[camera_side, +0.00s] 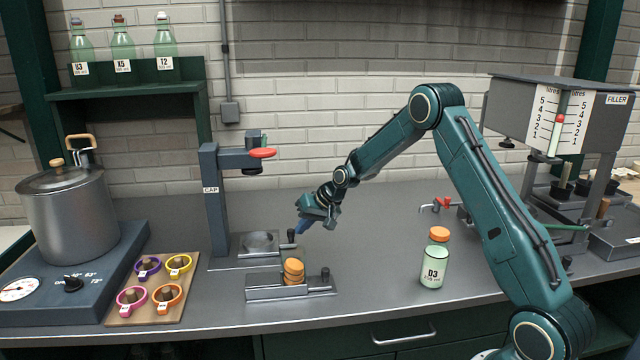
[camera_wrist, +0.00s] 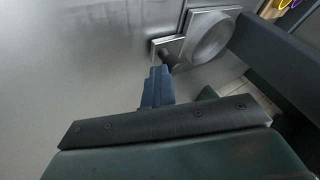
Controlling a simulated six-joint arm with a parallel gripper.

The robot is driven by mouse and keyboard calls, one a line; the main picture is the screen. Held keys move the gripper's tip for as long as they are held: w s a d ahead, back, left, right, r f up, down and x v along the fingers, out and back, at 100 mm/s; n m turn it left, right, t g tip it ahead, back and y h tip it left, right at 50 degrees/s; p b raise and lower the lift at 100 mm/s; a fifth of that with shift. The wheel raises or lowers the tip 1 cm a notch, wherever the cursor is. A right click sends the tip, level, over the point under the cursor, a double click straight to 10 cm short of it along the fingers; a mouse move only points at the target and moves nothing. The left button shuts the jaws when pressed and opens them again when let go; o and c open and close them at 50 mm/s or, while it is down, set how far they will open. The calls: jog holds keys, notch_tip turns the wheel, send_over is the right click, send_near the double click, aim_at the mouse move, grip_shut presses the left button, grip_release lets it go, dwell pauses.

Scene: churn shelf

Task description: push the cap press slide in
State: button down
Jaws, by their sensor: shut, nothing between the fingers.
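The cap press (camera_side: 213,190) is a dark grey column marked CAP, with a head and a red handle (camera_side: 262,153) above. Its slide (camera_side: 260,243) is a metal plate with a round cup, low beside the column, with a dark knob (camera_side: 291,236) at its right end. In the wrist view the round cup (camera_wrist: 208,38) and the knob (camera_wrist: 168,57) are near the top. My gripper (camera_side: 302,228) is shut and empty, its blue fingers close to the right of the knob. In the wrist view the fingertips (camera_wrist: 158,72) are just below the knob; I cannot tell whether they touch.
A tray (camera_side: 262,293) with stacked orange caps (camera_side: 293,271) lies in front of the press. A capped bottle D3 (camera_side: 434,260) stands right of it. A board with coloured rings (camera_side: 125,313) and a pot (camera_side: 68,215) are left.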

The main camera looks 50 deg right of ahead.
jog(key=shift+s+d, duration=0.1)
jog(key=shift+d, duration=0.1)
jog(key=s+d, duration=0.2)
jog(key=d, duration=0.1)
jog(key=shift+s+r, duration=0.1)
jog(key=v, duration=1)
jog(key=shift+a, duration=0.1)
jog(key=s+a+r+n+g+h, duration=0.1)
jog(key=s+a+r+n, duration=0.2)
jog(key=s+a+r, duration=1.05)
jog(key=s+a+f+n, duration=0.1)
jog(key=s+a, duration=0.3)
jog(key=s, duration=0.5)
jog(key=s+a+n, duration=0.2)
jog(key=s+a, duration=0.2)
jog(key=s, duration=0.5)
jog(key=shift+f+h, duration=0.4)
